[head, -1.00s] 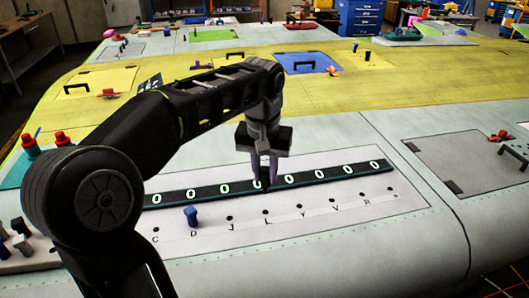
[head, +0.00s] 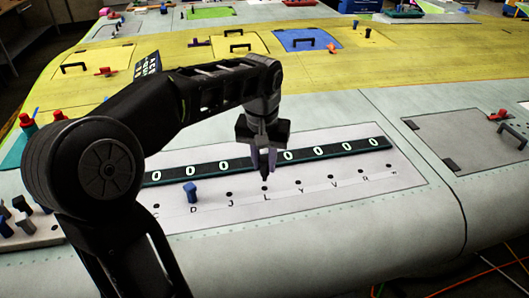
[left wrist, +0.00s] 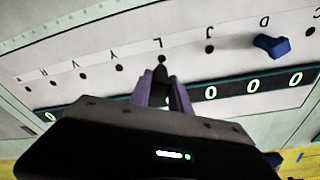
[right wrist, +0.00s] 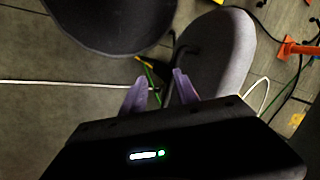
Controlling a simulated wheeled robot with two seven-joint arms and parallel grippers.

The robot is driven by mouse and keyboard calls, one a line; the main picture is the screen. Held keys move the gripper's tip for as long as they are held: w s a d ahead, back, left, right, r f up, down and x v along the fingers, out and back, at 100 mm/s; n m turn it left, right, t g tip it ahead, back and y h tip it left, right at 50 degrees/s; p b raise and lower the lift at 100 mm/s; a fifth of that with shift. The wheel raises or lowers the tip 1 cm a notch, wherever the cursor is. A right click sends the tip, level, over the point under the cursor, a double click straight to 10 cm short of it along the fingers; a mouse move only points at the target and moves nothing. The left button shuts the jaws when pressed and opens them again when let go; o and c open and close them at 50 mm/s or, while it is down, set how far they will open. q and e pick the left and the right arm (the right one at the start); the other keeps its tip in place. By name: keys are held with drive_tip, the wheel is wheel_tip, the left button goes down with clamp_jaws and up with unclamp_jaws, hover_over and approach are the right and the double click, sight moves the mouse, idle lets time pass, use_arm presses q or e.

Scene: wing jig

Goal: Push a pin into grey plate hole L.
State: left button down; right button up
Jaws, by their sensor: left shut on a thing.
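The grey plate (head: 398,195) lies on the wing with a row of lettered holes. A blue pin (head: 190,192) stands in hole D; it also shows in the left wrist view (left wrist: 272,46). My left gripper (head: 264,172) is shut on a dark pin (left wrist: 160,74), mostly hidden between the fingers. Its tip is right by hole L (left wrist: 161,58), which shows as a dark spot just beyond it. I cannot tell whether the tip touches the plate. My right gripper (right wrist: 157,84) is open and empty, above the floor.
A dark strip with white ovals (head: 318,151) runs along the plate behind the holes. A block with several grey and blue pins (head: 35,232) stands at the left. Red knobs (head: 27,122) stand behind it. A grey hatch panel (head: 460,135) lies at the right.

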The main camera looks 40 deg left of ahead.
sight(264, 173)
use_arm(q)
drive_tip(key=shift+f+b, duration=0.7)
drive_tip(key=shift+f, duration=0.35)
drive_tip(key=shift+f, duration=0.15)
drive_tip(key=shift+f+b, duration=1.15)
drive_tip(key=shift+f, duration=0.1)
drive_tip(key=c, duration=1.1)
unclamp_jaws()
drive_tip(key=shift+r, duration=0.35)
drive_tip(key=r, duration=0.4)
drive_tip(key=s+r+b, duration=0.1)
drive_tip(key=r, duration=0.2)
drive_tip(key=shift+d, duration=0.3)
